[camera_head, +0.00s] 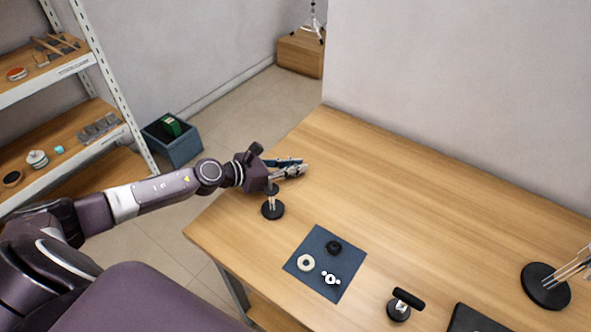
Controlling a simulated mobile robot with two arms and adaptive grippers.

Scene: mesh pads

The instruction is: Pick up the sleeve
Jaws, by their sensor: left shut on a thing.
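My left gripper (301,168) reaches in from the left over the table's far left part. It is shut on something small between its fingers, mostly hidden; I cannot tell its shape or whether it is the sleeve. The gripper is just above and behind a black round-based stand (272,210) with a short upright post. On a dark blue mat (318,240) lie a cream ring (306,262), a black toothed round part (333,247) and a white lobed part (330,279). No other sleeve can be made out for sure.
The wooden table (420,200) is bare across its middle and back, up to a wall. A black-handled tool (407,299), a dark tray (478,320) and a black disc with metal rods (545,287) stand at the right. Shelves (60,150) and a blue bin (180,150) are left.

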